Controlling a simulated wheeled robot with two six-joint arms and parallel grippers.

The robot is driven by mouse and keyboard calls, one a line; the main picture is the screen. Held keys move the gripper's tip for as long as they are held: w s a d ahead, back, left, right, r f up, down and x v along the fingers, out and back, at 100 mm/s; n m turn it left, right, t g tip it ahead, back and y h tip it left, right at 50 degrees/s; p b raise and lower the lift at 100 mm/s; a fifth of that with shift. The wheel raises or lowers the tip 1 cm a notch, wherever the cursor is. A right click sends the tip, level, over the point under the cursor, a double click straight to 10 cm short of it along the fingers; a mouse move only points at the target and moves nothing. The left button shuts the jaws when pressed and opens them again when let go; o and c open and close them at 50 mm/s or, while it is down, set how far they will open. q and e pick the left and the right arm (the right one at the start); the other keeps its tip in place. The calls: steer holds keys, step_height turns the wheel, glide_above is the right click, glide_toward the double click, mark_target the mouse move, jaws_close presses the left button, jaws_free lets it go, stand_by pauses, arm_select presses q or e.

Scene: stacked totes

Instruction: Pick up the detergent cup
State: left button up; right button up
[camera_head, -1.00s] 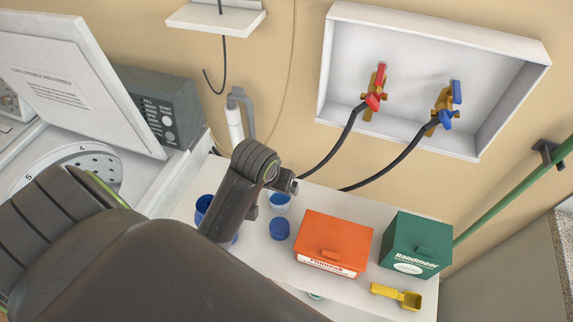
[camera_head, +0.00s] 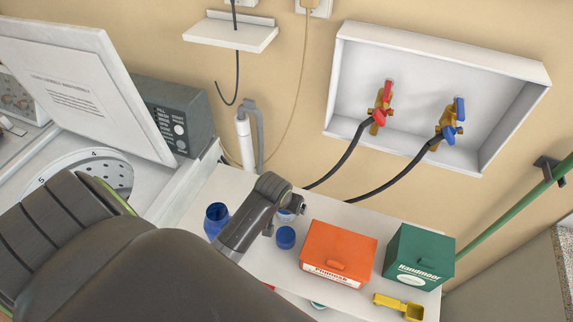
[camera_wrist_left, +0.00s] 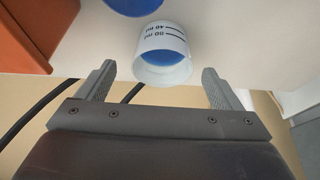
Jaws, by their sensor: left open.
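The detergent cup (camera_wrist_left: 164,52) is a small whitish, see-through measuring cup with dark marks and blue in it. In the left wrist view it stands between the two fingers of my left gripper (camera_wrist_left: 159,74), with a gap on each side. My left gripper is open and holds nothing. In the head view the gripper (camera_head: 297,206) is over the white shelf (camera_head: 233,183) and hides most of the cup; only a sliver of it shows. My right gripper is not in view.
A blue cap (camera_head: 286,238) is close to the cup, and a blue bottle (camera_head: 216,219) stands left of my arm. An orange box (camera_head: 337,252), a green box (camera_head: 420,256) and a yellow scoop (camera_head: 399,305) are to the right. Dark hoses (camera_head: 343,157) run behind.

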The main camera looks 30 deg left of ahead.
arm_select(q)
steer(key=shift+p+x, duration=0.6)
steer(key=shift+x, duration=1.6)
steer(key=shift+a, duration=0.1)
steer(key=c, duration=1.1)
steer(key=shift+r, duration=0.25)
